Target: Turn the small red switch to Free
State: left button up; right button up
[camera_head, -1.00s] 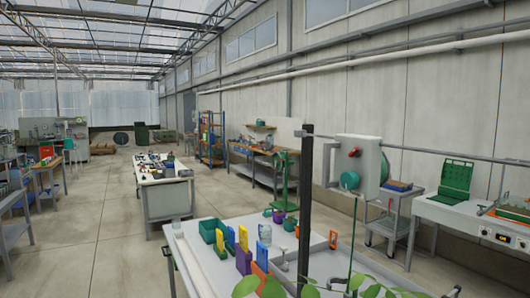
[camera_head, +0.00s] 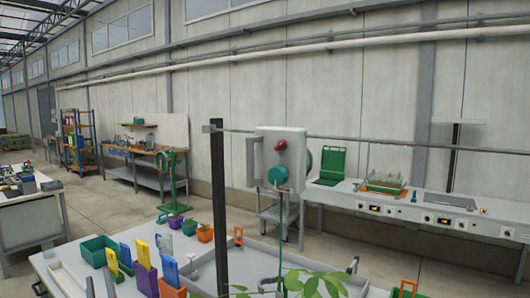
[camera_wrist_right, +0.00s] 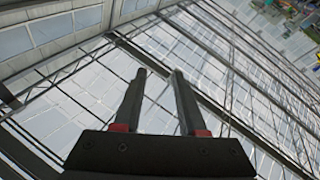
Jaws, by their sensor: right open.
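A small red switch (camera_head: 281,145) sits on the front of a pale wall-type box (camera_head: 297,140) mounted by a dark post. Its setting and any labels are too small to read. A round teal part (camera_head: 278,176) is below the switch on the same box. My right gripper (camera_wrist_right: 158,75) shows in the right wrist view, open and empty, with its fingers apart. That view faces the glazed roof, so the switch is not in it. I cannot make out either gripper clearly in the head view, and the right gripper is apart from the switch.
A dark post (camera_head: 220,210) rises from the white table (camera_head: 210,270) left of the box. Green leaves (camera_head: 310,283) stand in front, below the box. Coloured containers and tags (camera_head: 147,277) are at the left. A white bench (camera_head: 450,222) with panels runs along the right wall.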

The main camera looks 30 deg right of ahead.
aim_at(278, 147)
jog(key=s+d+r+m+g+h, duration=0.35)
jog(key=d+r+m+h, duration=0.35)
jog(key=r+m+h, duration=0.3)
jog(key=s+d+r+m+g+h, duration=0.3)
jog(key=s+d+r+m+h, duration=0.25)
jog(key=r+m+h, duration=0.4)
jog(key=s+d+r+m+g+h, duration=0.1)
jog(key=s+d+r+m+g, duration=0.3)
jog(key=s+r+m+g, duration=0.25)
jog(key=s+d+r+m+g+h, duration=0.25)
jog(key=s+m+g, duration=0.25)
jog(key=s+g, duration=0.3)
jog(key=shift+t, duration=0.7)
jog(key=p+x, duration=0.1)
jog(key=x, duration=0.5)
jog(key=p+x, duration=0.2)
jog(key=x, duration=0.3)
jog(key=p+x, duration=0.2)
jog(key=x, duration=0.4)
jog(key=shift+s+d+f, duration=0.2)
jog(key=shift+s+d, duration=0.15)
jog(key=shift+d, duration=0.1)
jog(key=shift+c, duration=0.3)
grip_shut()
